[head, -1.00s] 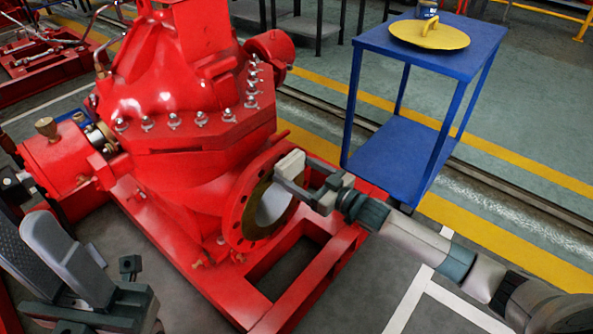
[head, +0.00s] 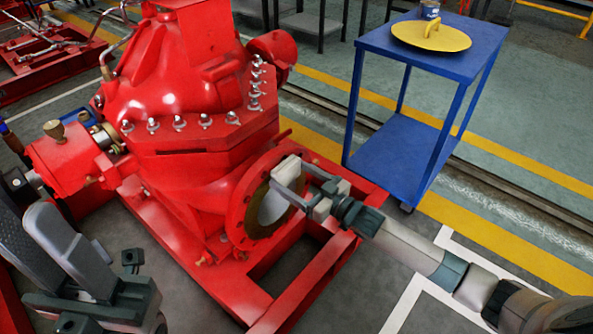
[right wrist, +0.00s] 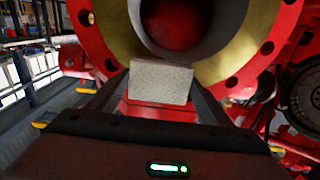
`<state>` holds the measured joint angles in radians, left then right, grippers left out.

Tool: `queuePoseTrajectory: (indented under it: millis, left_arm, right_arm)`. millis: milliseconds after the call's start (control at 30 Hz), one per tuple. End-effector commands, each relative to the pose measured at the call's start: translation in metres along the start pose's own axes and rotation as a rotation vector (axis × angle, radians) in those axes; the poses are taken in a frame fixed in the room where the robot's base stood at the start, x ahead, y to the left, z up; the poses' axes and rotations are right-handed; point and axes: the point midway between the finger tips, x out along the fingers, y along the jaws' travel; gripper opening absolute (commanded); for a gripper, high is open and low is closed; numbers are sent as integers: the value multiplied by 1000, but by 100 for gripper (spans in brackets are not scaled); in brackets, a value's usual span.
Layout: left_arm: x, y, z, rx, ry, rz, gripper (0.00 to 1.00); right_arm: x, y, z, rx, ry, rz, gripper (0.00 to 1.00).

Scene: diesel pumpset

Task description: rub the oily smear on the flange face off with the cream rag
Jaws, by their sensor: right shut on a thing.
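The face also shows in the right wrist view (right wrist: 238,62). My right gripper (head: 292,180) is shut on the cream rag (head: 285,170), held at the upper right of the face. In the right wrist view the rag (right wrist: 160,84) is a pale block between the fingers, over the lower part of the ring; contact is hard to tell. I cannot make out the smear clearly; the rag hides part of the face. My left gripper (head: 38,245) is open and empty at lower left.
A blue trolley (head: 395,38) stands behind my right arm, with a yellow lid (head: 431,38) and a small can on top. The red pump base frame (head: 300,296) extends below the flange. Floor at the lower right is clear beside my arm.

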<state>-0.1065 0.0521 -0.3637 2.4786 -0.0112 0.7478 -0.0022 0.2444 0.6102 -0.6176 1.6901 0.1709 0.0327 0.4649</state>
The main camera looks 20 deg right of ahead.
Motion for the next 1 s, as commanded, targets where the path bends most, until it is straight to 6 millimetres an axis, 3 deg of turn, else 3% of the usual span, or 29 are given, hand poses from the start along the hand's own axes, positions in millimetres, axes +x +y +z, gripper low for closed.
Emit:
queuePoseTrajectory:
  millis: [633, 1000]
  left_arm:
    - [8, 0, 0, 0, 0, 0, 31]
    - [23, 0, -1, 0, 0, 0, 31]
  right_arm:
    - [0, -10, -1, 1, 1, -1, 56]
    - [0, -30, -3, 3, 2, -1, 56]
